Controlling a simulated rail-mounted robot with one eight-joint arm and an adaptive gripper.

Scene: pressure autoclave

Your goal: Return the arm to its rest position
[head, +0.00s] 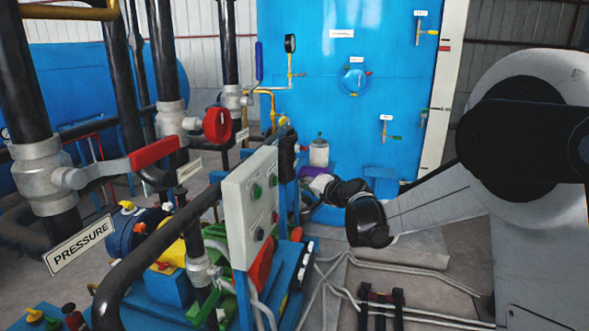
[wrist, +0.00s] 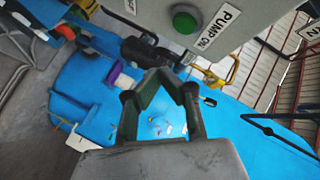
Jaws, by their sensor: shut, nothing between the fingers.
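My gripper (wrist: 166,80) is in the lower middle of the wrist view, with its dark green fingers shut and nothing between them. A grey control panel (wrist: 160,14) with a green button (wrist: 185,21) and a "PUMP ON" label (wrist: 217,33) shows just beyond the fingertips, apart from them as far as I can tell. In the head view my arm (head: 440,205) reaches from the right edge toward the back of the control panel (head: 250,205). I cannot make out the gripper there; the panel and the arm's dark joints seem to hide it.
Left of the panel stand black pipes (head: 22,90) with a red-handled valve (head: 155,152) and a "PRESSURE" sign (head: 80,245). A blue pump frame (head: 170,290) is below. The tall blue vessel (head: 340,90) stands behind. Hoses lie across the floor (head: 430,270).

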